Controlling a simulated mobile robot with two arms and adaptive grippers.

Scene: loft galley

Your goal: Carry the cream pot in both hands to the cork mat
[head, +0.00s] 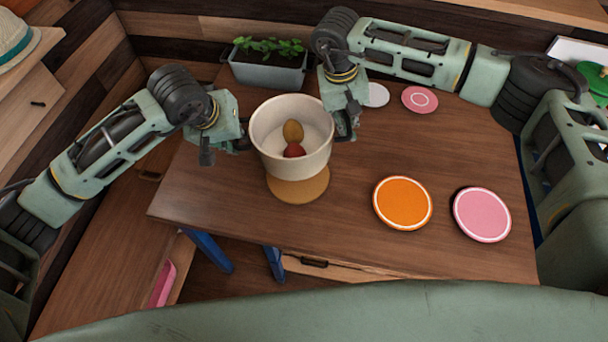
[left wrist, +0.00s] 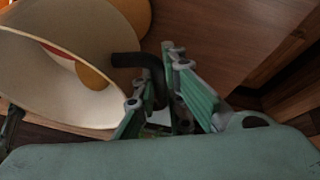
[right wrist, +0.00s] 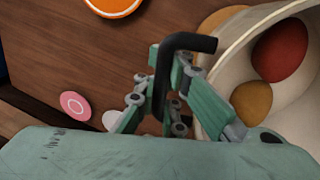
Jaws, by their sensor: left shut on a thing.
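The cream pot (head: 291,152) is upright over the back part of the round cork mat (head: 300,191) in the head view; I cannot tell whether its base touches the mat. The pot's body hides much of the mat. A brown egg-shaped thing (head: 293,131) and a red one (head: 294,150) lie inside the pot. My left gripper (left wrist: 152,88) is shut on the pot's black handle (left wrist: 127,60) on the left side. My right gripper (right wrist: 168,85) has its fingers closed around the other black handle (right wrist: 191,42) on the right side.
An orange disc (head: 402,203) and a pink disc (head: 482,214) lie on the wooden table (head: 350,235) to the right. A smaller pink disc (head: 420,100) and a white one (head: 377,95) lie farther back. A grey planter (head: 268,72) stands behind the pot.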

